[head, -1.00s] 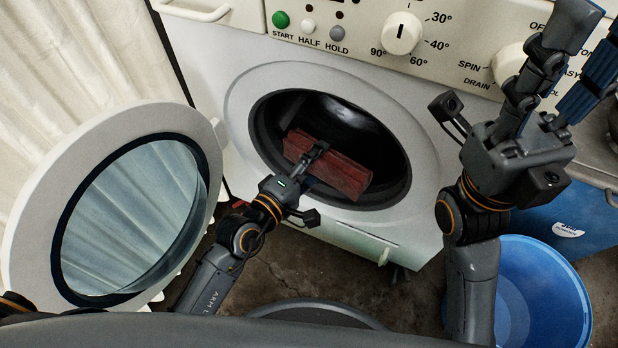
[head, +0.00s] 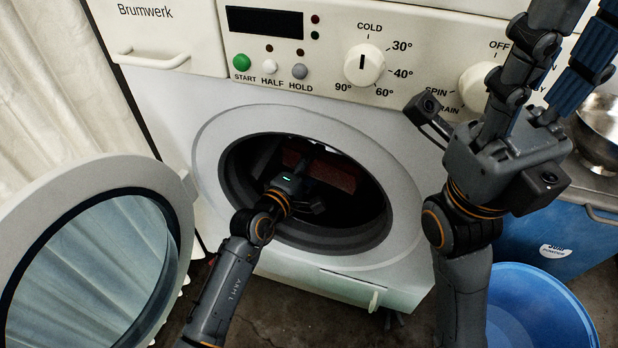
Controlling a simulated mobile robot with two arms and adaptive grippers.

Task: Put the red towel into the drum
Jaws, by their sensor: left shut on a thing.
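The red towel (head: 332,177) is a folded dark red slab inside the dark drum opening (head: 375,222) of the washing machine. My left gripper (head: 303,166) reaches through the round opening and is shut on the towel's near side. Its fingers are hard to see in the shadow, and part of the towel is hidden behind the gripper. My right gripper (head: 576,32) is raised at the upper right in front of the control panel, with its fingers spread apart and nothing visible between them.
The round door (head: 165,203) stands open at the left. The control panel (head: 335,98) with knobs and buttons is above the opening. A blue tub (head: 525,310) stands at the lower right, below a blue box (head: 590,245) and a metal bowl (head: 603,125).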

